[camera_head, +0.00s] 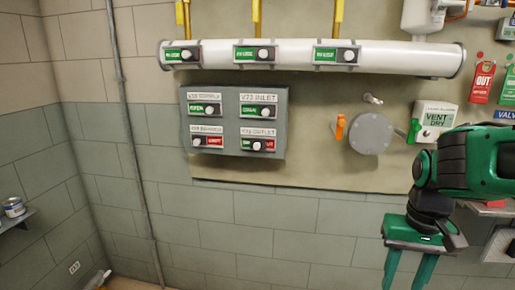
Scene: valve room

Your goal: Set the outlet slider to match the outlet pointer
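The outlet slider (257,145) is in the lower right of the grey wall panel, under a white label reading OUTLET. Its round white knob sits near the middle of the slot, with green to its left and red to its right. I cannot tell which thing is the outlet pointer. A round grey disc (371,134) right of the panel has an orange lever (340,127) at its left and a green one (413,131) at its right. My gripper (407,277) hangs at the lower right, well away from the slider, fingers down, apart and empty; the fingertips are cut off.
The grey panel (284,112) holds several labelled sliders, one marked INLET. A white pipe (400,59) with several switches runs above it. The lower wall is bare. A shelf (17,221) holds a can at left.

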